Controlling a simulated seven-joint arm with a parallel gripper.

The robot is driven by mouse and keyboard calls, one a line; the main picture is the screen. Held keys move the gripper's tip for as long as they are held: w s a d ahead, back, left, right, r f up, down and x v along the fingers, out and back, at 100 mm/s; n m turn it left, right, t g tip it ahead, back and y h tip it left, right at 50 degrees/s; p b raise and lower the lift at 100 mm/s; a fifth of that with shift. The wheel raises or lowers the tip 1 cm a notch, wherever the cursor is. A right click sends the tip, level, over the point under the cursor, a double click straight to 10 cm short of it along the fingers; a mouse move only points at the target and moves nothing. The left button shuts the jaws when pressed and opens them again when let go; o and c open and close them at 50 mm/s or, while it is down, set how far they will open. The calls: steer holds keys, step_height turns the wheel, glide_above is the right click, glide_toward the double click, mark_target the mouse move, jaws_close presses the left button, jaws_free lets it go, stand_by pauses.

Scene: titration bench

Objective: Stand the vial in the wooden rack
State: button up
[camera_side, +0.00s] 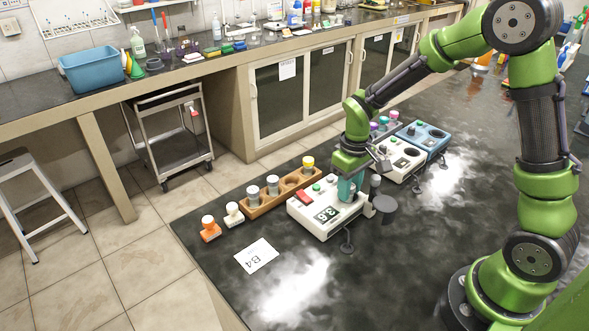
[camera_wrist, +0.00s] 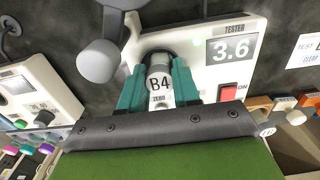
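The vial (camera_wrist: 160,84), labelled B4, stands at the socket of the white tester (camera_wrist: 240,75) in the wrist view. My gripper's teal fingers (camera_wrist: 160,92) lie along both sides of it and appear to touch it. In the side view my gripper (camera_side: 349,190) is low over the tester (camera_side: 328,222), and the vial is hidden behind the fingers. The tester display reads 3.6. The wooden rack (camera_side: 262,208) stands behind and left of the tester. It holds two grey-capped vials and a yellow-capped one, with an open hole (camera_side: 291,181) between them.
A B4 card (camera_side: 256,256) lies in front. Another white device (camera_side: 397,160) and a blue one (camera_side: 425,138) stand to the right. A grey round paddle (camera_side: 384,206) is close beside my gripper.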

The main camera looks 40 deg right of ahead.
steer(key=shift+c, duration=1.3)
steer(key=shift+r, duration=2.1)
steer(key=shift+r, duration=0.1)
step_height(320, 180, up, 6)
steer(key=w, duration=0.1)
steer(key=w+a+n, duration=0.1)
steer(key=w+a, duration=0.1)
steer(key=w, duration=0.5)
steer(key=w+a, duration=0.3)
steer(key=w, duration=0.4)
steer(key=shift+w+d+f, duration=0.1)
steer(key=shift+d+f, duration=0.05)
steer(key=shift+f, duration=4.35)
steer(key=shift+f, duration=1.4)
